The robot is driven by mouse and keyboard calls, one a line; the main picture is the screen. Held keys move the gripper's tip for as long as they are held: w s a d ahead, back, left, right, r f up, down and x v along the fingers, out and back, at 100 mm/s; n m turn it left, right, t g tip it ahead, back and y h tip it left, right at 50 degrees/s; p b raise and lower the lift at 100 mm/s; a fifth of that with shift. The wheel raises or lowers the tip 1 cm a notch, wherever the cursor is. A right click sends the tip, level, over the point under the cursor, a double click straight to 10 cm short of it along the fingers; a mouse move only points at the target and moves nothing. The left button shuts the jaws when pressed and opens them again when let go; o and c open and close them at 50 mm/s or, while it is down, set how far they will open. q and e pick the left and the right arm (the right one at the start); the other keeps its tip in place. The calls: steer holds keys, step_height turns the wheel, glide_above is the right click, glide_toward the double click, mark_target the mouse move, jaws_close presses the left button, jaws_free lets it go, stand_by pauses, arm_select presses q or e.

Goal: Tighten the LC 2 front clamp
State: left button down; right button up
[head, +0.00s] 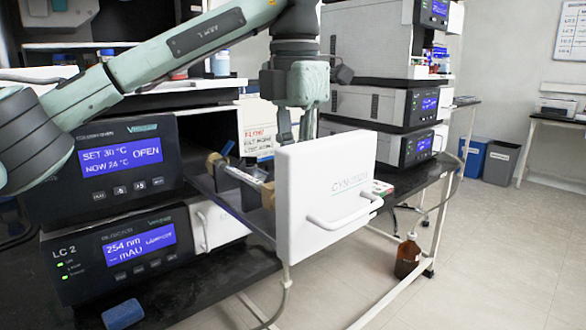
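The LC 2 stack stands at the left, with the label on its lower unit (110,255). The column oven (105,165) above it shows "SET 30 °C, NOW 24 °C OPEN". Its white door (325,190) with a bar handle stands open, facing me. Behind the door, part of a compartment shows with tan blocks (268,194) and a pale slim part (243,175); I cannot tell which is the front clamp. My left gripper (297,128) points down behind the door's top edge. Its fingertips are partly hidden by the door. My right gripper is not in view.
A second instrument stack (375,100) stands behind on the dark bench. A blue block (122,314) lies at the front bench edge. A brown bottle (407,258) stands on the floor by the bench leg. Bins (500,162) stand farther back; the floor at right is clear.

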arm_select(q)
steer(key=shift+f, duration=0.15)
stand_by(0.3)
steer(key=c, duration=1.4)
jaws_free()
steer(key=shift+d, duration=0.1)
steer(key=shift+c, duration=0.2)
step_height(320, 180, up, 12)
